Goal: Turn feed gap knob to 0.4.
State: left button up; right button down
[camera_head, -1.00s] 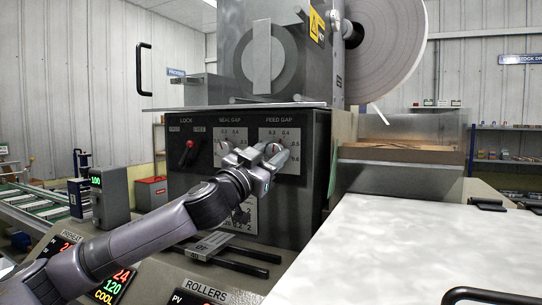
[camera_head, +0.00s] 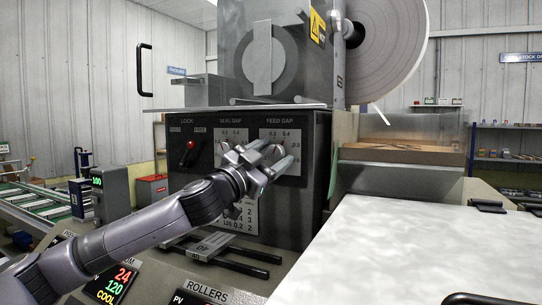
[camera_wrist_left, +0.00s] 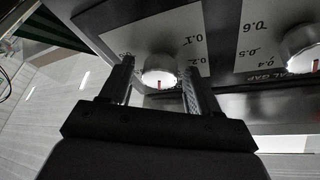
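The feed gap dial plate (camera_head: 293,135) is on the right of the grey machine face. Its round knob (camera_wrist_left: 159,68) shows in the left wrist view, with a red mark on its lower rim as pictured. In that upside-down view, 0.1 and 0.2 are printed beside it. My left gripper (camera_head: 273,157) is in front of this dial and hides much of the knob in the head view. In the left wrist view, its open fingers (camera_wrist_left: 158,88) lie on either side of the knob; I cannot tell whether they touch it. My right gripper is not in view.
The seal gap knob (camera_wrist_left: 302,48) sits close beside the feed gap knob. A red lock lever (camera_head: 189,147) is further left on the panel. Black rails (camera_head: 225,250) stick out below, and a white flat surface (camera_head: 410,250) lies at the right.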

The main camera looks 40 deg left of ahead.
aim_at(272, 157)
pick_arm(q)
jog(key=shift+f, duration=0.1)
jog(key=b+v, duration=0.4)
jog(key=shift+w+a+f+b, duration=0.1)
jog(key=shift+f+b, duration=0.1)
jog(key=shift+b, duration=0.15)
jog(key=b+v, duration=0.3)
jog(key=shift+r+b, duration=0.2)
jog(key=shift+b, duration=0.1)
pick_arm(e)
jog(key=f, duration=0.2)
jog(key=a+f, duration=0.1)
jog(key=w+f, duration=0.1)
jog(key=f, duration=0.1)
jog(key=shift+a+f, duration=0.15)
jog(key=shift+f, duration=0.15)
